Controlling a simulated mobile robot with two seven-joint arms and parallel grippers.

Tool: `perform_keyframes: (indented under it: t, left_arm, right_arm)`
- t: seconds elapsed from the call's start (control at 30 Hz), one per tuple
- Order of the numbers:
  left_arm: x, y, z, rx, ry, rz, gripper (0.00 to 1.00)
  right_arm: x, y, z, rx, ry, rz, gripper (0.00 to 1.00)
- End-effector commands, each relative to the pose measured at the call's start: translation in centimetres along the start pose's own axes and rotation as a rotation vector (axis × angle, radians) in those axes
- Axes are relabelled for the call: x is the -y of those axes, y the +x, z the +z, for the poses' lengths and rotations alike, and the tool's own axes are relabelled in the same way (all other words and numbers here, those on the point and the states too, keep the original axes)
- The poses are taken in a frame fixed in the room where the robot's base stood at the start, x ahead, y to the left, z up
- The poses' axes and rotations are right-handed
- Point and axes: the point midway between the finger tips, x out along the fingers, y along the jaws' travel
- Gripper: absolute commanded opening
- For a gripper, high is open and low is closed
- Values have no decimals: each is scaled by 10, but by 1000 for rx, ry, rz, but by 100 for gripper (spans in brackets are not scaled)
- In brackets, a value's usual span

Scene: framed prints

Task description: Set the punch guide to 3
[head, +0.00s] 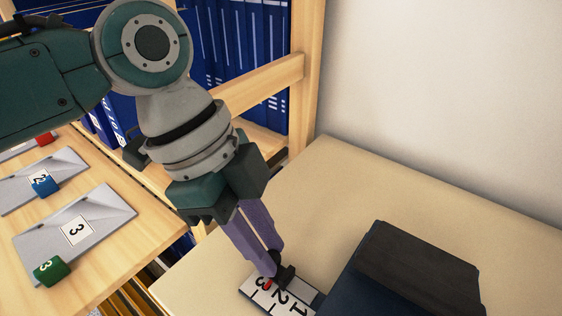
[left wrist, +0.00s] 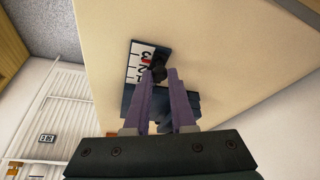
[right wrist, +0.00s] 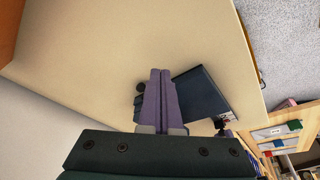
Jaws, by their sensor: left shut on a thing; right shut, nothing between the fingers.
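The hole punch (head: 415,270) is a dark blue and black block on the beige tabletop. Its punch guide (head: 282,297) is a white strip with 1, 2 and 3, sticking out at the punch's left. A red mark (head: 267,284) shows close to the 3; the fingers and knob partly hide it. My left gripper (head: 276,268) is shut on the small black knob (head: 284,276) of the guide. The left wrist view also shows the strip (left wrist: 134,66) and the knob between the fingertips (left wrist: 159,74). My right gripper (right wrist: 160,72) is shut and empty, appearing in front of the punch (right wrist: 205,92).
A wooden shelf at the left holds grey sloped holders with number cards, the 3 card (head: 76,230) among them. A green cube (head: 51,270), a blue cube (head: 45,186) and a red cube (head: 45,139) sit there. Blue binders (head: 245,60) stand behind. The tabletop's back is clear.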

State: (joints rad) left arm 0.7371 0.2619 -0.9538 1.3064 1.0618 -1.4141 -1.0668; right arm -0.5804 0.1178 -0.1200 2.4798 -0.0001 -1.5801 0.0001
Motion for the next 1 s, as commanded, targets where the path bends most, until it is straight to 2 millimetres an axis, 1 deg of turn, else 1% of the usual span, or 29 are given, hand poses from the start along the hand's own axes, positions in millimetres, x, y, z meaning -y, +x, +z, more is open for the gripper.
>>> perform_keyframes:
  t: [0.03, 0.07, 0.3, 0.33, 0.57, 0.83, 0.93, 1.0]
  left_arm:
    - [3, -2, 6, 1, -3, -1, 0]
    - [3, -3, 8, 1, -3, -1, 0]
    - [4, -3, 8, 0, -1, -2, 0]
    - [4, -3, 8, 0, -1, -2, 26]
    - [3, -3, 7, 0, 0, -1, 52]
    - [3, -5, 7, -1, 0, -1, 53]
    - [4, -15, 7, -1, 0, -3, 53]
    - [4, -27, 7, 0, 1, -4, 53]
  right_arm:
    - [0, 2, 0, 0, 0, 0, 0]
    - [0, 2, 0, 0, 0, 0, 0]
    - [0, 1, 0, 0, -2, 1, 0]
    - [0, 1, 0, 0, -2, 2, 0]
    - [-1, 1, 0, 0, -4, 3, 0]
    - [-1, 0, 0, 0, -4, 3, 0]
    - [-1, -2, -1, 0, -4, 3, 0]
    - [-1, -5, -2, 0, -4, 3, 0]
